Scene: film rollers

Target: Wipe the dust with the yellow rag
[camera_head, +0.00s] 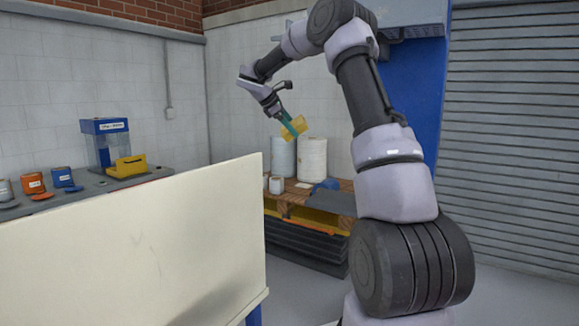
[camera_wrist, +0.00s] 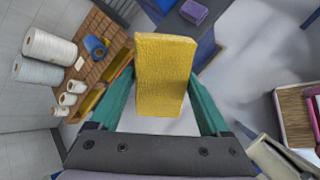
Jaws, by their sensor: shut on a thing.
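The yellow rag (camera_wrist: 163,75) is a flat, textured block held between the two green fingers of my gripper (camera_wrist: 160,105) in the wrist view. In the head view my gripper (camera_head: 288,121) is raised in the air above the pallet area, and the rag (camera_head: 295,127) shows as a small yellow patch at the fingertips. The rag touches nothing but the fingers. I cannot make out dust for certain; a dark smudge (camera_head: 205,302) shows low on the large cream panel in the head view.
A wooden pallet (camera_wrist: 117,47) with white film rolls (camera_head: 313,158) stands below and behind my gripper. A grey counter at left holds a blue dispenser (camera_head: 105,142), a yellow box (camera_head: 127,167) and several cans. The cream panel (camera_head: 140,245) stands in front. Grey floor is open at right.

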